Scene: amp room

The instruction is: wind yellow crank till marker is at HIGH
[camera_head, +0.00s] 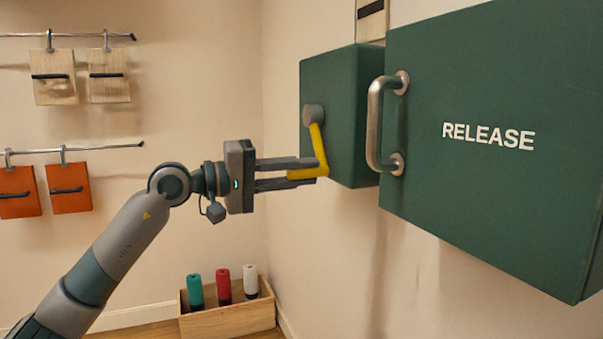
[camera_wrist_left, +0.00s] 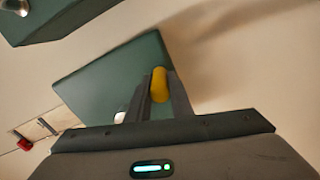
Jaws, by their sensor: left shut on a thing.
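The yellow crank (camera_head: 319,150) sticks out from a grey round hub (camera_head: 313,114) on the left face of a small green box (camera_head: 345,120) on the wall. Its arm slopes down from the hub, and its handle (camera_head: 303,173) points left. My left gripper (camera_head: 318,169) is shut on this handle, with its fingers on either side. In the left wrist view the yellow handle (camera_wrist_left: 159,80) sits between the fingers (camera_wrist_left: 160,98). A pale strip (camera_wrist_left: 43,128) with dark slots and a red piece (camera_wrist_left: 25,144) runs from the box; I cannot read any marking. My right gripper is not in view.
A large green box (camera_head: 490,180) marked RELEASE, with a metal handle (camera_head: 375,125), stands close at the right. A wooden crate (camera_head: 228,320) with three coloured cylinders sits on the floor. Wooden and orange boards hang from rails at the left.

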